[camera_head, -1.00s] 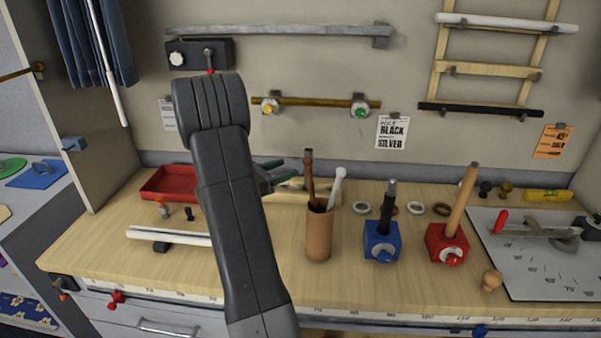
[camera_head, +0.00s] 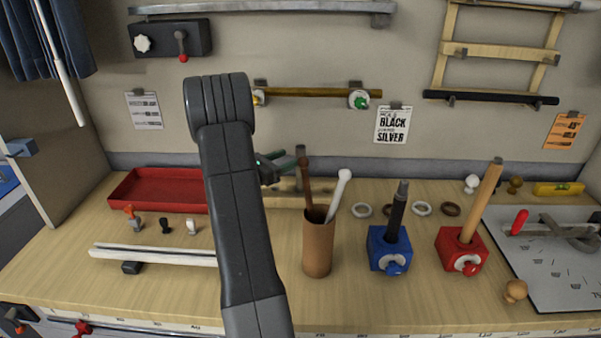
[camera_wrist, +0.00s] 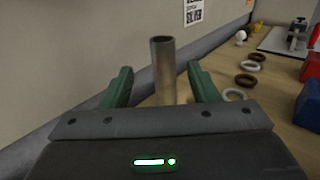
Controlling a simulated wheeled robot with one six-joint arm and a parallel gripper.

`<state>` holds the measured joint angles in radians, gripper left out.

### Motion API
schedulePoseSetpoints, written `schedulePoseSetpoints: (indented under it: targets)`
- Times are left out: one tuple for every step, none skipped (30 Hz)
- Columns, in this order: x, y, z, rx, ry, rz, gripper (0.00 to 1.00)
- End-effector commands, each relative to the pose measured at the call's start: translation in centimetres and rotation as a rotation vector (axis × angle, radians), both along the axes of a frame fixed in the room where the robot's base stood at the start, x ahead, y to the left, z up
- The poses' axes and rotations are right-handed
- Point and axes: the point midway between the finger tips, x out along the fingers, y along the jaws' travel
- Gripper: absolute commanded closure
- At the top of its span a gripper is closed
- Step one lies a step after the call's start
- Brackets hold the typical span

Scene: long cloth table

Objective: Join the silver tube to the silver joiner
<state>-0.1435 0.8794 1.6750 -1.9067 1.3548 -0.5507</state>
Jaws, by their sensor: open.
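My gripper (camera_head: 274,168) is near the back of the table, partly hidden behind my arm in the head view. In the wrist view its two green fingers (camera_wrist: 160,90) are open. A hollow grey-brown metallic tube (camera_wrist: 163,68) stands upright between them, its open end up and its lower part hidden by the gripper. Gaps show on both sides of its upper part. I cannot tell for sure which object in the head view it is. A black rod with a grey top (camera_head: 397,208) stands in a blue block (camera_head: 389,248). I cannot pick out the silver joiner with certainty.
A brown cup (camera_head: 318,250) holds a brown rod (camera_head: 305,178) and a white stick (camera_head: 340,190). A red block (camera_head: 460,250) holds a wooden rod. A red tray (camera_head: 150,190), small clamps and a pale rail (camera_head: 150,255) lie left. The front middle is clear.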

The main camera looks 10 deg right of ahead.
Motion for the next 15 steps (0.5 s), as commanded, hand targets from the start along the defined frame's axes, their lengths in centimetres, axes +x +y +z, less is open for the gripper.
schedulePoseSetpoints:
  targets:
    - [0.2,-0.4,0.1,0.0,0.0,0.0,0.46]
    - [0.3,-0.5,0.1,0.0,0.0,0.001,0.46]
    - [0.4,-0.7,0.0,0.0,0.0,0.001,0.46]
    - [0.5,-0.8,0.1,0.0,0.0,0.0,0.46]
    - [0.5,-1.1,0.1,0.0,0.0,0.0,0.46]
    - [0.7,-1.5,0.2,0.0,0.0,-0.002,0.46]
    - [0.8,-1.8,0.2,-0.001,0.001,-0.002,0.46]
    - [1.0,-2.2,0.3,-0.001,0.001,-0.002,0.46]
    - [1.2,-2.9,0.3,-0.001,0.001,-0.003,0.46]
    - [1.4,-3.3,0.3,0.0,0.001,-0.003,0.46]
    - [1.6,-3.8,0.4,0.0,0.0,-0.002,0.46]
    - [1.9,-4.2,0.3,0.001,-0.001,-0.002,0.46]
    - [2.1,-4.5,0.2,0.0,0.0,-0.002,0.46]
    - [2.3,-4.8,0.2,0.0,0.0,-0.001,0.46]
    - [2.5,-5.1,0.1,0.0,0.0,-0.001,0.46]
